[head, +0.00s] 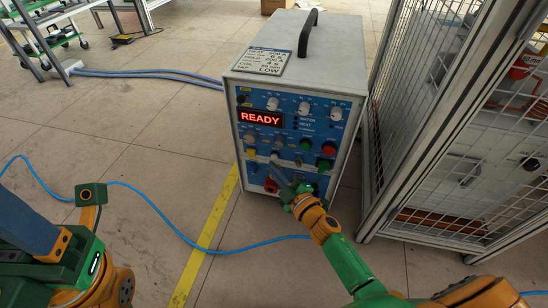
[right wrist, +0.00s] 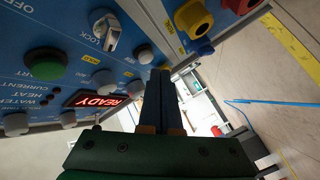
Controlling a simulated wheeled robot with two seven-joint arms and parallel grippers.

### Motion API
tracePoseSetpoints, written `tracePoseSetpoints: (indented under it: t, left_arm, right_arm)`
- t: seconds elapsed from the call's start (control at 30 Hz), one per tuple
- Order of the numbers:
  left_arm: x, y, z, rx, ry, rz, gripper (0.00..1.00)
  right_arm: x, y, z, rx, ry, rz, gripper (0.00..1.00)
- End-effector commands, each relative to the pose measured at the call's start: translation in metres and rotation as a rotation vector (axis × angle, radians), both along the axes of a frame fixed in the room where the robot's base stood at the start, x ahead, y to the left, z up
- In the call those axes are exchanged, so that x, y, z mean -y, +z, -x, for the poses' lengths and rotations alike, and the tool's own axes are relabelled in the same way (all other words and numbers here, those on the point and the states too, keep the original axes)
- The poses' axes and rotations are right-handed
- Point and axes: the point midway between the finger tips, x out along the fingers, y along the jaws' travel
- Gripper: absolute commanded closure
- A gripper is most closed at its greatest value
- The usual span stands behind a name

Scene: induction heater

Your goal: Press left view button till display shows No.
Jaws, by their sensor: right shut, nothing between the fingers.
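The induction heater (head: 297,60) is a grey box with a blue front panel. Its red display (head: 261,117) reads READY; it also shows, rotated, in the right wrist view (right wrist: 95,98). Small pale buttons sit below the display; I cannot read their labels to tell which is the left view button. My right gripper (head: 277,169) is shut and empty, with its fingertips close to the lower panel. In the right wrist view the fingertips (right wrist: 162,72) are beside a pale round button (right wrist: 145,55); I cannot tell if they touch anything.
The panel also has a green knob (right wrist: 46,64) and coloured sockets (right wrist: 193,17). A mesh cage (head: 470,130) stands close on the right. A blue cable (head: 155,206) and a yellow line (head: 218,212) run over the floor. The floor left of the heater is mostly clear.

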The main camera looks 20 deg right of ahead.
Motion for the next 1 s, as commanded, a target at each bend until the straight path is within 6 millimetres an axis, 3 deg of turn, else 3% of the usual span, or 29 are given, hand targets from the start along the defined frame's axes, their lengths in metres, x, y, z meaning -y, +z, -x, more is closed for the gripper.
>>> tracePoseSetpoints:
  t: [1.0]
  left_arm:
    - [-0.001,0.0005,0.0013,0.005,-0.001,0.007,0.5]
  right_arm:
    - [0.0048,0.0001,-0.007,0.0,0.0,0.0,1.0]
